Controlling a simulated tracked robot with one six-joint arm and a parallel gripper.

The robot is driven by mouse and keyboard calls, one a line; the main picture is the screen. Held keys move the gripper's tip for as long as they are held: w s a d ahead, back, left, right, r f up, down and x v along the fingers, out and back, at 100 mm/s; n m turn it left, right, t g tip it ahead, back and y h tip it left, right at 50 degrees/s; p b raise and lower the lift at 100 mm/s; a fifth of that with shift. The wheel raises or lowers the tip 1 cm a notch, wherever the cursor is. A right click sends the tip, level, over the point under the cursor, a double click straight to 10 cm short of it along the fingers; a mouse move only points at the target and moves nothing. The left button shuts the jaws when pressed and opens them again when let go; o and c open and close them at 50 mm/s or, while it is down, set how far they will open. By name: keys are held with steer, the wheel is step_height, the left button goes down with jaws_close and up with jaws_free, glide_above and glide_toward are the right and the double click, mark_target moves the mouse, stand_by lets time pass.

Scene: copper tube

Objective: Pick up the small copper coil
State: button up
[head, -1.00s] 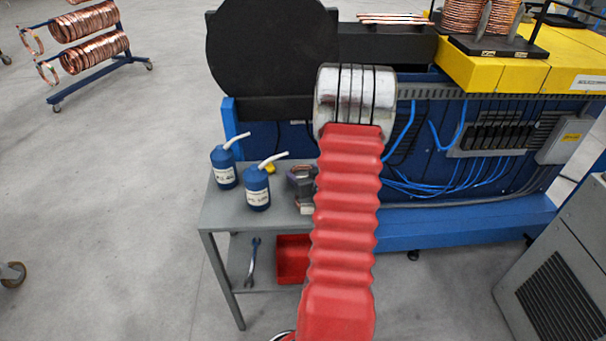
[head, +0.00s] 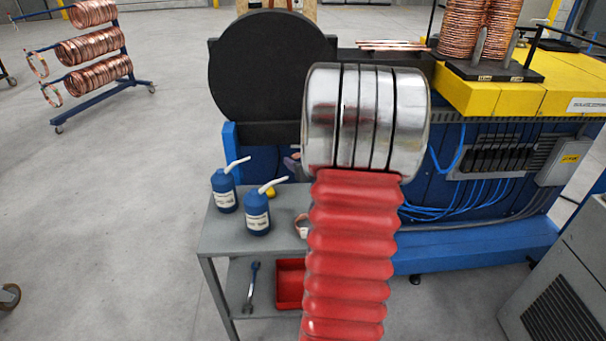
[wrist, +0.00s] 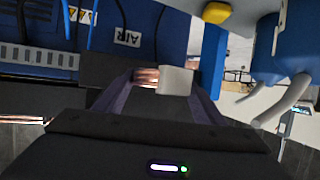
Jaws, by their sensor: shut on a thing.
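In the wrist view my gripper (wrist: 163,86) has its two dark purple fingers closed around the small copper coil (wrist: 147,75). The coil shows only as a short copper band beside a whitish tag or block (wrist: 176,81); the rest is hidden. In the head view the silver wrist and red sleeve hide nearly all of my gripper; only a bit of purple (head: 292,163) shows above the bench (head: 222,236). A copper ring with a white tag (head: 301,226) shows on the bench, partly hidden by the sleeve.
Two blue bottles (head: 223,192) with white spouts stand on the bench left of my arm. A wrench (head: 252,285) and red tray (head: 290,284) lie on the lower shelf. A blue machine with a black disc (head: 270,78) rises behind. Open floor lies left.

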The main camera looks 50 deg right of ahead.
steer(key=shift+r, duration=1.4)
steer(key=shift+s, duration=0.1)
